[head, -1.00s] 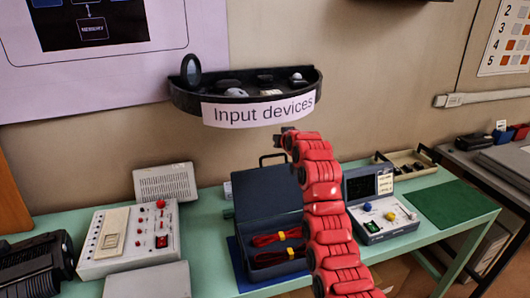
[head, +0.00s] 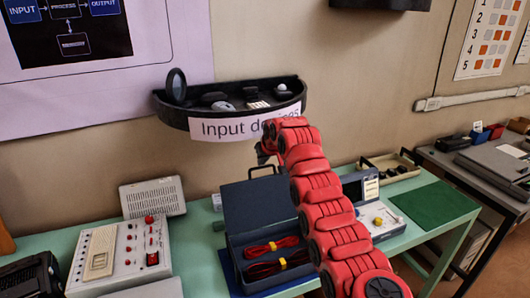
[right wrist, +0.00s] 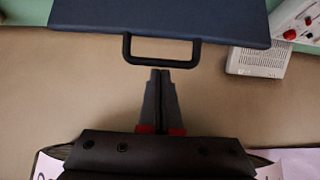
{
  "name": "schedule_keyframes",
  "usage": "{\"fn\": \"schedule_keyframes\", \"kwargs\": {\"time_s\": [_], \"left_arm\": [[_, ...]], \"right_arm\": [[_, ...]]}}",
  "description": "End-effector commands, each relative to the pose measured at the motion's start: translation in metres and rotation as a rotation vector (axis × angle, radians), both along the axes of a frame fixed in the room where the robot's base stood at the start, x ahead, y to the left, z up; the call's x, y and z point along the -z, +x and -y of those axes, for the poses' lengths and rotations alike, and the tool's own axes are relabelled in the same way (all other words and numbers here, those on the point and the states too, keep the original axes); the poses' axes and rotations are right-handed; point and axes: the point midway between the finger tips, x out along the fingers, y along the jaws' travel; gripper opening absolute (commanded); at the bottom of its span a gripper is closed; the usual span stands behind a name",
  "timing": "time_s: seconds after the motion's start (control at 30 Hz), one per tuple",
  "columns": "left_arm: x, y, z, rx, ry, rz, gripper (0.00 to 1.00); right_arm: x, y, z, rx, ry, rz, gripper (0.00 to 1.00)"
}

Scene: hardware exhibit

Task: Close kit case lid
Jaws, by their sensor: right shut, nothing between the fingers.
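The kit case is dark blue and stands open on the green table, its lid (head: 258,205) raised roughly upright at the back. Its base (head: 236,262) holds red and dark cables with yellow ties. The lid's handle (right wrist: 160,62) is a dark loop on its free edge, and also shows in the head view. My right gripper (right wrist: 160,75) is shut and empty, its fingertips close to the handle; I cannot tell whether they touch. In the head view my right gripper (head: 262,154) is above the lid's top edge. My left gripper is not in view.
A black shelf (head: 172,112) labelled "Input devices" is on the wall just above my right gripper. A white control panel (head: 125,250) and a grey speaker-like box (head: 152,196) stand left of the case. A blue-grey instrument (head: 380,218) stands right, partly behind my arm.

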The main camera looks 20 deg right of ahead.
Motion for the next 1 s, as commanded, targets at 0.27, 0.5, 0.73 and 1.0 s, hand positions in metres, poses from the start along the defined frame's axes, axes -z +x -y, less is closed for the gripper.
{"fn": "schedule_keyframes", "kwargs": {"time_s": [0.27,0.5,0.73,1.0], "left_arm": [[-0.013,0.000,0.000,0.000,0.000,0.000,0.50],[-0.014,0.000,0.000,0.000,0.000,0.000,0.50],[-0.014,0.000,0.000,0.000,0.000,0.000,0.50],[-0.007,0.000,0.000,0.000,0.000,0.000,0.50]], "right_arm": [[0.012,0.012,-0.001,0.000,0.000,0.002,0.00],[0.016,0.014,0.000,0.000,0.000,0.002,0.00],[0.016,0.014,0.000,0.000,0.000,0.004,0.00],[0.016,0.015,0.000,0.001,0.001,0.027,0.00]]}}
